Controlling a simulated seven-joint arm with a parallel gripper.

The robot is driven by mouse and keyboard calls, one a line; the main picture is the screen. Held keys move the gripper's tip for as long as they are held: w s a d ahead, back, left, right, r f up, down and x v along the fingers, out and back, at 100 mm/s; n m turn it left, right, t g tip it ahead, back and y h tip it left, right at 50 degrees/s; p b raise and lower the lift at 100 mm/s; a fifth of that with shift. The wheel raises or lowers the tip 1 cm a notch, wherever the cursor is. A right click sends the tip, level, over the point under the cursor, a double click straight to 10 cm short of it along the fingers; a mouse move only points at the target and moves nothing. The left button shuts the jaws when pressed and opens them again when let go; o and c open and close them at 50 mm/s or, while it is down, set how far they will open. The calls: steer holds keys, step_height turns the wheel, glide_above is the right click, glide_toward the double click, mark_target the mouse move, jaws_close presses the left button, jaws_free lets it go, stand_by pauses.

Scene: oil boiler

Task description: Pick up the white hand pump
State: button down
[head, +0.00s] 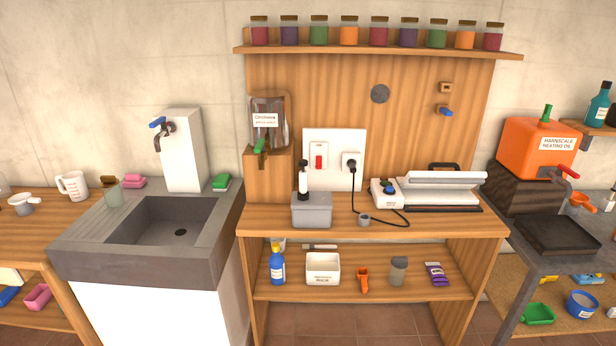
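A slim white upright body with a black top (303,183) stands at the left end of the middle workbench. It looks like the white hand pump. Its lower end meets a grey box (312,211); whether it sits in the box or behind it, I cannot tell. My gripper is not in view, and nothing is seen touching the pump.
A small grey cup (364,220), a black cable (380,222), a white control box (386,193) and a press-like device (440,190) lie to the right. A dispenser with a green tap (261,146) hangs behind. A stone sink (165,222) stands left.

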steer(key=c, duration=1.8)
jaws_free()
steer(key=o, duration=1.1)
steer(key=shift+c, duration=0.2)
